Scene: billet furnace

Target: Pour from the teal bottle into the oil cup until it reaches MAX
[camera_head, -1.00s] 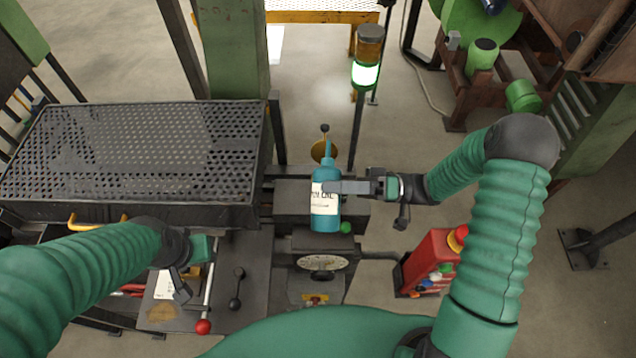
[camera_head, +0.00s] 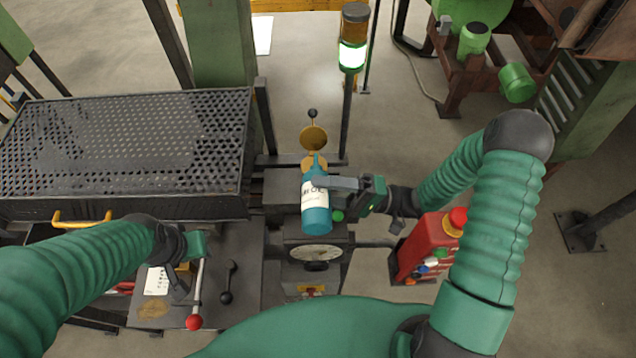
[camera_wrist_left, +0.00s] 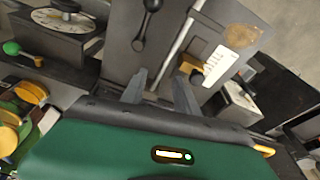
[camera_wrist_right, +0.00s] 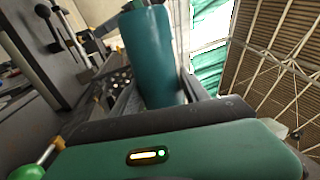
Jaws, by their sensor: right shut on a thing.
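The teal bottle (camera_head: 316,218) with a white label is in my right gripper (camera_head: 335,184), whose fingers are shut around its upper body. It is tilted, its nozzle pointing away from me at the brass oil cup (camera_head: 314,138) behind it. The nozzle tip overlaps the cup's amber lower part, so I cannot tell whether they touch. No stream or MAX mark is readable. The bottle also fills the middle of the right wrist view (camera_wrist_right: 152,55). My left gripper (camera_head: 180,285) is empty above the lever panel; its fingers stand apart in the left wrist view (camera_wrist_left: 160,92).
A perforated black tray (camera_head: 235,208) lies at left. A red-knobbed lever (camera_head: 194,322) and a black lever (camera_head: 229,280) stand below. A round dial (camera_head: 316,253) sits before the bottle.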

